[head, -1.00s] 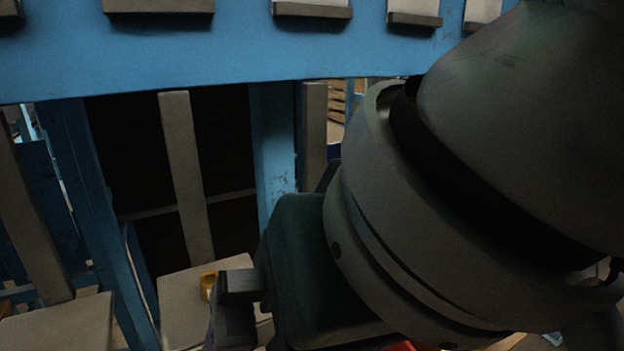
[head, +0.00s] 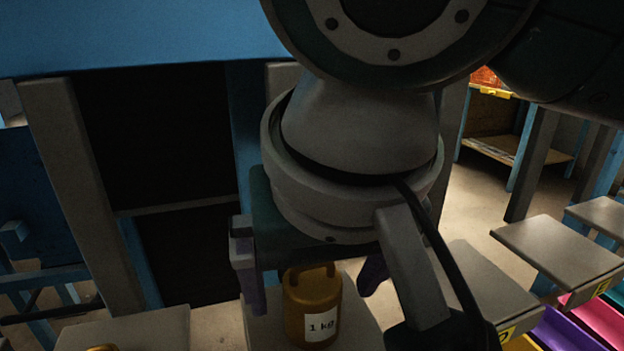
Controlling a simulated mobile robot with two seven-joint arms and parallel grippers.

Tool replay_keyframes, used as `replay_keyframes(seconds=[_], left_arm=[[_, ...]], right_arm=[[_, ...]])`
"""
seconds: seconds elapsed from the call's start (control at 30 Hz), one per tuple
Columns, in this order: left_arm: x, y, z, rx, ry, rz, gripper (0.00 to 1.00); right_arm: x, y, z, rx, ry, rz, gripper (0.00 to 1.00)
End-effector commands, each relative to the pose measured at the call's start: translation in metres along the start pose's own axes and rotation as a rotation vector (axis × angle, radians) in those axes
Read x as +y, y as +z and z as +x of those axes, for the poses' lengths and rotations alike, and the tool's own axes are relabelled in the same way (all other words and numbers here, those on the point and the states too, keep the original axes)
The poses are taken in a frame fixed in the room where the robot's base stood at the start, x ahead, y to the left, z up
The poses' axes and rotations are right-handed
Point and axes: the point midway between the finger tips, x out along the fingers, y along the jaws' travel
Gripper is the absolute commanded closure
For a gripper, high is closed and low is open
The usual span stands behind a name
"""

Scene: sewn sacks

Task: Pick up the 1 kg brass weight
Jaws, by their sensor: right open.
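The brass weight (head: 309,300) is a squat golden cylinder with a loop handle on top and a white "1 kg" label. It stands upright on a grey platform (head: 262,325) at the bottom middle of the head view. My right gripper (head: 311,287) reaches down over it with its jaws open. One finger shows left of the weight and the other right of it, with visible gaps on both sides. Whether the fingers are level with the weight in depth, I cannot tell. My left gripper is not in view.
Another grey platform (head: 140,328) at bottom left carries a brass-coloured top (head: 102,348), cut off by the frame. More grey platforms (head: 560,250) stand at right, above pink and purple trays (head: 565,330). A blue beam (head: 130,35) crosses the upper left.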

Motion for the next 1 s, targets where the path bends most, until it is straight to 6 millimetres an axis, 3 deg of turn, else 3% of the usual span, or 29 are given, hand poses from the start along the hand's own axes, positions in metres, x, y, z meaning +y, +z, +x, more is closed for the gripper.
replay_keyframes(seconds=[0.17, 0.43, 1.0], left_arm=[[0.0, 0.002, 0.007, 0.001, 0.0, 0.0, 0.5], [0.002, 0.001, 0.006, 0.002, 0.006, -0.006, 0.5], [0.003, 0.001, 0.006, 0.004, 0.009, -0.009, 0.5]], right_arm=[[-0.001, 0.0, 0.025, 0.0, 0.0, 0.0, 0.03], [-0.001, 0.0, 0.028, 0.001, -0.001, -0.002, 0.03], [-0.001, 0.0, 0.027, 0.001, -0.001, -0.001, 0.66]])
